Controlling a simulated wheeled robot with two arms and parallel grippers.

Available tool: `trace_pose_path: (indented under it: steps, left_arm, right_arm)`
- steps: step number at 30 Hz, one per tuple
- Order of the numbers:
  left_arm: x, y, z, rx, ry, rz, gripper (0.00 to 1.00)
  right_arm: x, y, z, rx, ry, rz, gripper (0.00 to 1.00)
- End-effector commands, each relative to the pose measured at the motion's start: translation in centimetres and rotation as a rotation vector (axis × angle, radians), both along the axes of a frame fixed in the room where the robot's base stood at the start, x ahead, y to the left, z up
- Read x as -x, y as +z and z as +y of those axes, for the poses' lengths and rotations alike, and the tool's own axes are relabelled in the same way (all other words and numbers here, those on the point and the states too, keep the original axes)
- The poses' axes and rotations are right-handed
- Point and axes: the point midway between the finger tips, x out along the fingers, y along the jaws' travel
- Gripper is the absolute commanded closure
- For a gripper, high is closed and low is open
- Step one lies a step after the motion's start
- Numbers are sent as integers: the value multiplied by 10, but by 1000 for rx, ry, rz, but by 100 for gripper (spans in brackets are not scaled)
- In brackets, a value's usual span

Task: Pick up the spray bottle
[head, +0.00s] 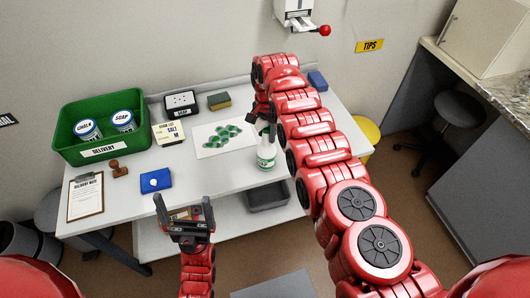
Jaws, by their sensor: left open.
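The spray bottle (266,158) is white with a green label and stands upright near the front edge of the white table. Its upper part is close to my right arm and partly hidden. My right gripper (262,112) points down just behind and above the bottle. Its fingers are dark and small in the view, so I cannot tell whether they touch the bottle. My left gripper (184,206) is open and empty in front of the table's front edge, to the left of and nearer than the bottle.
On the white table (225,176) are a green delivery crate (102,152) with two cans, a clipboard (86,196), a stamp (119,169), a blue pad (155,181), a sponge (219,101) and a sheet with green pieces (222,139). A grey bin (268,196) sits on the lower shelf.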

Motion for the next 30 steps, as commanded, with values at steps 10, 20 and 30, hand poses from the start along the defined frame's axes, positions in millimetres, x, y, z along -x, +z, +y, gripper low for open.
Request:
trace_pose_path:
  steps: [10,20,30]
  left_arm:
    - [0,0,0,0,0,0,0]
    - [0,0,0,0,0,0,0]
    - [0,0,0,0,0,0,0]
  right_arm:
    - [0,0,1,-1,1,-1,100]
    - [0,0,1,-2,1,-1,100]
    - [0,0,1,-2,1,-1,100]
